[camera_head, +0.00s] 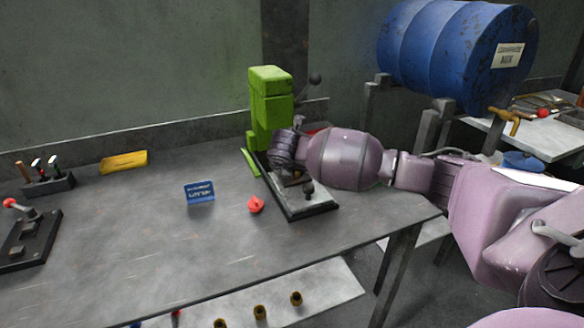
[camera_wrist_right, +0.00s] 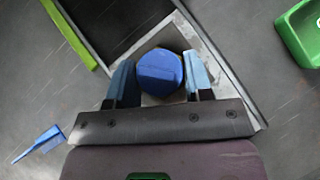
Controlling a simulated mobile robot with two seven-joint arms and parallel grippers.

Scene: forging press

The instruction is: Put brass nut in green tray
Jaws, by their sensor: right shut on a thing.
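My right gripper (camera_wrist_right: 160,85) is shut on a blue round piece (camera_wrist_right: 160,72), just over the pale plate of the press base (camera_wrist_right: 205,42). In the head view my own arm hides this gripper's fingertips and the blue piece. A green tray (camera_wrist_right: 301,34) shows in part at the right of the wrist view; in the head view my arm mostly covers that area. I see no brass nut on the table top. Small brass-coloured pieces (camera_head: 296,298) stand on the lower shelf; I cannot tell whether one is the nut. My left gripper is not in view.
A green press (camera_head: 268,105) stands on a dark base (camera_head: 308,208). A small blue sign (camera_head: 200,192), a red piece (camera_head: 256,204) and a yellow plate (camera_head: 124,161) are on the table (camera_head: 140,225). A blue drum (camera_head: 450,50) is behind. The table's front middle is clear.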

